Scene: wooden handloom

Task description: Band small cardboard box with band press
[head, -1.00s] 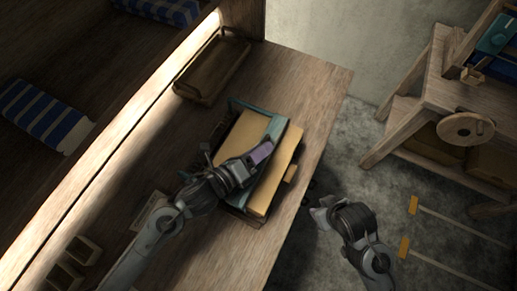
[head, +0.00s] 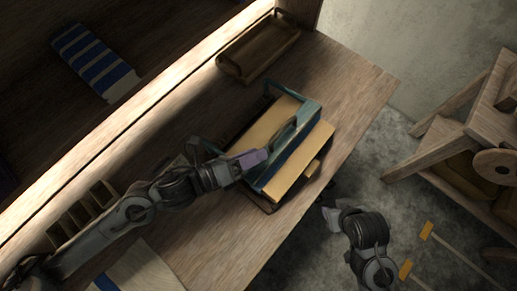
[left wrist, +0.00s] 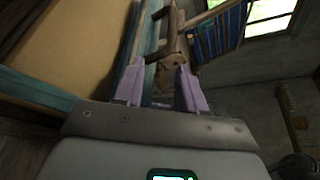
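A tan cardboard box (head: 310,166) lies in the band press at the table's right edge. The press has a teal bar (head: 285,160) running across the box, with a dark arched handle (head: 287,134) on it. My left gripper (head: 262,157), with purple fingers, is at the near left side of the bar. In the left wrist view its fingers (left wrist: 162,92) stand apart, with the teal bar close by and a curved handle (left wrist: 180,35) beyond the tips. My right gripper (head: 330,215) hangs off the table's right edge, away from the press; its fingers are too dark to read.
A wooden tray (head: 258,52) lies at the back of the table. A compartmented holder (head: 85,212) and a striped cloth (head: 140,268) lie at the near left. A wooden stand with a wheel (head: 497,165) is at the right.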

